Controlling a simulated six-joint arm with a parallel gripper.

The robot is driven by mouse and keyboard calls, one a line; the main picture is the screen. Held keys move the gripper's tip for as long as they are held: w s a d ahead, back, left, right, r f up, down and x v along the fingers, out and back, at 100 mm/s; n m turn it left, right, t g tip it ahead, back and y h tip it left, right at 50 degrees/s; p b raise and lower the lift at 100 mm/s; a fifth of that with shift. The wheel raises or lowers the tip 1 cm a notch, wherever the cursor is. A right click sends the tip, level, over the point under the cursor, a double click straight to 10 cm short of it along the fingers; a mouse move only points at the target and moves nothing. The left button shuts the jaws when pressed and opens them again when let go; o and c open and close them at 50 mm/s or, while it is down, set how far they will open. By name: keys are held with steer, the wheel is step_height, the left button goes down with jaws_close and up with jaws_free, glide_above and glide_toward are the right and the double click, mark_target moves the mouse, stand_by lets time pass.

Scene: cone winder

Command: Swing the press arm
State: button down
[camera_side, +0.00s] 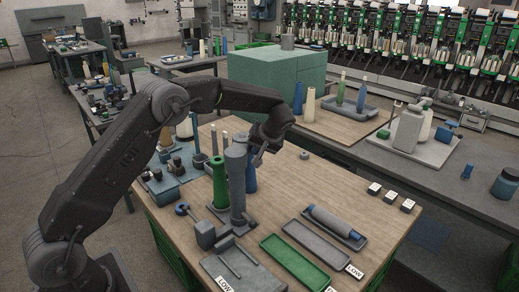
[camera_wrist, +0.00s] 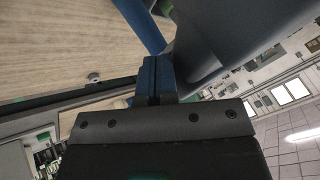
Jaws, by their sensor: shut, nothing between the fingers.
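My gripper (camera_side: 259,152) is above the wooden table, beside the upper part of an upright grey cylinder (camera_side: 236,180). In the wrist view my blue fingers (camera_wrist: 157,65) are shut with nothing between them, and a large dark grey rounded surface (camera_wrist: 218,38) is close on their right. Whether they touch it, I cannot tell. A green cone (camera_side: 219,182) stands left of the cylinder and a blue cone (camera_side: 250,176) stands to its right. A grey block mechanism (camera_side: 205,236) with a blue knob (camera_side: 182,209) is in front. I cannot tell for certain which part is the press arm.
At the front lie a green tray (camera_side: 295,262), a grey tray (camera_side: 318,240) and a tray with a grey roller (camera_side: 335,220). Several small labelled blocks (camera_side: 391,197) sit at the right edge. A green box (camera_side: 277,75) stands behind. Some table right of the cones is clear.

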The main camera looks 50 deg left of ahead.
mark_target(237, 140)
steer(key=shift+a+n+g, duration=0.35)
steer(key=shift+n+g, duration=0.05)
steer(key=shift+n, duration=0.1)
steer(key=a+n+g, duration=0.1)
steer(key=n, duration=0.1)
steer(key=s+a+n+g, duration=0.1)
steer(key=a+n, duration=0.1)
steer(key=shift+a+n+g+h, duration=0.25)
steer(key=shift+n+g+h, duration=0.15)
steer(key=shift+s+a+n, duration=0.25)
steer(key=shift+s+n, duration=0.05)
steer(key=shift+s+a, duration=0.65)
steer(key=shift+a, duration=0.1)
steer(key=shift+s+a+n+g+h, duration=0.35)
steer(key=shift+n+g, duration=0.15)
steer(key=shift+n, duration=0.1)
steer(key=shift+s, duration=0.1)
